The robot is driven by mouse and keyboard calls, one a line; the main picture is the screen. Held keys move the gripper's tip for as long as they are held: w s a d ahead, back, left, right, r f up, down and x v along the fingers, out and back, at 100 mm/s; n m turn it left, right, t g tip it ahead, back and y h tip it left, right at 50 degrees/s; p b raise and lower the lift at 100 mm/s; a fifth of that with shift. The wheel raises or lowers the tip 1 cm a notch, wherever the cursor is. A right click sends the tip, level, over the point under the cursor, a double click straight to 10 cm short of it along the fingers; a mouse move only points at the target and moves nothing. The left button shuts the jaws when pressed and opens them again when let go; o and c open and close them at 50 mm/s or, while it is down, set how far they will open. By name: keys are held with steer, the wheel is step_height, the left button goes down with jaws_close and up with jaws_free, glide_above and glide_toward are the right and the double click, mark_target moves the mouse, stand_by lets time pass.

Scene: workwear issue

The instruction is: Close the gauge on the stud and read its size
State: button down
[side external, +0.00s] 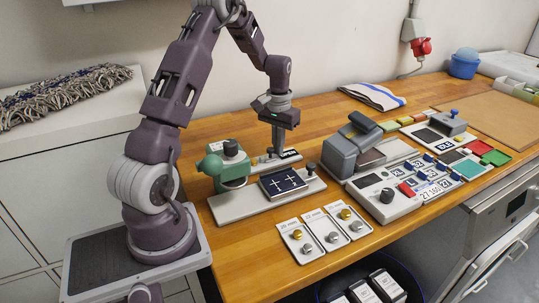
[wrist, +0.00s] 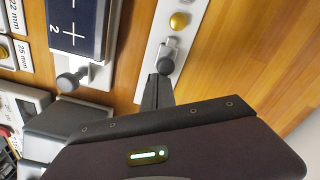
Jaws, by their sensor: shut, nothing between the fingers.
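The gauge is a narrow pale strip (wrist: 196,28) with a gold stud (wrist: 179,20) and a grey slider with a round knob (wrist: 166,65). In the side external view my gripper (side external: 278,147) points down over the gauge.
Three size cards (side external: 323,231) with studs lie at the front edge. A grey clamp-like device (side external: 350,143) stands to the right. Bare wood lies behind the gauge.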

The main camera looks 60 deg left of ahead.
mark_target(275, 158)
steer(key=shift+s, duration=1.15)
stand_by(0.7)
steer(key=shift+w, duration=0.6)
steer(key=shift+r, duration=0.15)
step_height(275, 158, up, 7)
steer(key=s+d+r+m+t, duration=0.2)
steer(key=s+d+r, duration=0.1)
steer(key=d+r, duration=0.9)
steer(key=s+d+r+m+t, duration=0.1)
steer(key=s+d+m+t, duration=0.2)
steer(key=s+d, duration=1.2)
steer(key=shift+s+m+t, duration=0.3)
steer(key=shift+s+m, duration=0.2)
steer(key=shift+s, duration=0.65)
